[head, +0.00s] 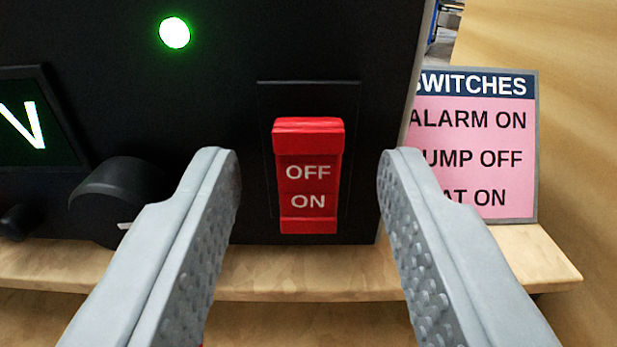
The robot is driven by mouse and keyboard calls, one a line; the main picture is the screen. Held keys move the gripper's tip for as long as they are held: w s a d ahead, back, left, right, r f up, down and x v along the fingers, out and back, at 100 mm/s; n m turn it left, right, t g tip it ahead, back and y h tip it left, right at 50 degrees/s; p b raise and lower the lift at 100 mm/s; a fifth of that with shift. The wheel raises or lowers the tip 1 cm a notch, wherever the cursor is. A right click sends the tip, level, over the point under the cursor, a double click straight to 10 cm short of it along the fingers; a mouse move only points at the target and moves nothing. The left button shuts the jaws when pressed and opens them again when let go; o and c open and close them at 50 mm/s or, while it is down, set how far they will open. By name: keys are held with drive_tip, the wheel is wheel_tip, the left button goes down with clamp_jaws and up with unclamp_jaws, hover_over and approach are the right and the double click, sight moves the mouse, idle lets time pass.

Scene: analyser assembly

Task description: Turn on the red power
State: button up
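The red power switch (308,176) is a red rocker on the black front panel, in the middle of the head view. It carries the words OFF above and ON below. Its upper end looks raised and its lower part looks recessed. My gripper (308,165) is open, with one grey finger on each side of the switch in the picture. Nothing is between the fingers except the view of the switch. I cannot tell how far the fingertips are from the panel.
A green light (174,33) glows on the black panel (320,40). A black knob (118,200) and a lit display (35,120) are at left. A pink SWITCHES sign (475,150) stands at right, partly behind my finger. A wooden shelf (300,272) runs below.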

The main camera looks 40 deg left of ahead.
clamp_jaws()
drive_tip(key=shift+f+t+y, duration=0.3)
drive_tip(key=shift+t+y, duration=0.5)
drive_tip(key=shift+t, duration=0.2)
unclamp_jaws()
wheel_tip(320, 180, up, 10)
idle(0.4)
